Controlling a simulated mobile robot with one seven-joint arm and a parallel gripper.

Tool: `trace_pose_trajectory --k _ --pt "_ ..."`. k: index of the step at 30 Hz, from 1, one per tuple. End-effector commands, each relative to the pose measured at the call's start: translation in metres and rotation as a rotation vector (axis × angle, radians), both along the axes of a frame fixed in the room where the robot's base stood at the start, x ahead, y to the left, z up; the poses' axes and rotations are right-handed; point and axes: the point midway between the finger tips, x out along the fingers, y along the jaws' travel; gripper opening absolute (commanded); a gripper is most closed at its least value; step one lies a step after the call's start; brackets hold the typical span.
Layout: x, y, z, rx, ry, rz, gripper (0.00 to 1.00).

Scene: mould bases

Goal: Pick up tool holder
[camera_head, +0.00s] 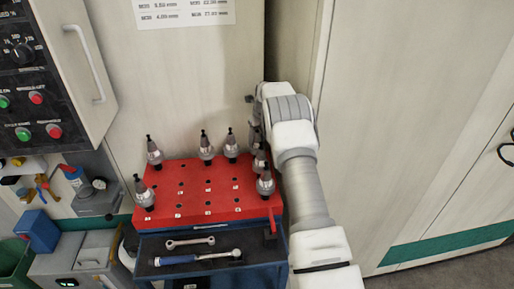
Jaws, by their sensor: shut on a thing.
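Several silver tool holders with dark tips stand upright on a red rack. One is at the back left (154,152), one at the front left (144,194), two at the back middle (206,148) (231,146), and one at the front right (265,184). My gripper (256,143) is at the rack's back right, largely hidden by my arm. It is shut on the tool holder (260,161) just behind the front right one. Whether that holder is still seated cannot be told. The red rack (205,206) has several empty holes in its middle.
A dark tray below the rack holds a wrench (190,243) and a blue-handled ratchet (198,258). A cabinet wall (190,80) stands close behind. A control panel (30,75) is at the left, and a large pale cabinet (410,120) is at the right.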

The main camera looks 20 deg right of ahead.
Motion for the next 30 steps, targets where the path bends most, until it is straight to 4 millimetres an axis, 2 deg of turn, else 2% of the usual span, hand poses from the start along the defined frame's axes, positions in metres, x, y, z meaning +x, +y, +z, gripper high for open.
trace_pose_trajectory --k 11,14,24,30 --pt "0.002 0.0 0.009 -0.002 -0.007 0.0 0.0" --pt "0.003 0.0 0.02 -0.002 -0.011 0.001 0.0" --pt "0.002 0.0 0.079 -0.001 -0.01 0.0 0.0" --pt "0.002 0.0 0.101 -0.002 -0.008 0.0 0.0"
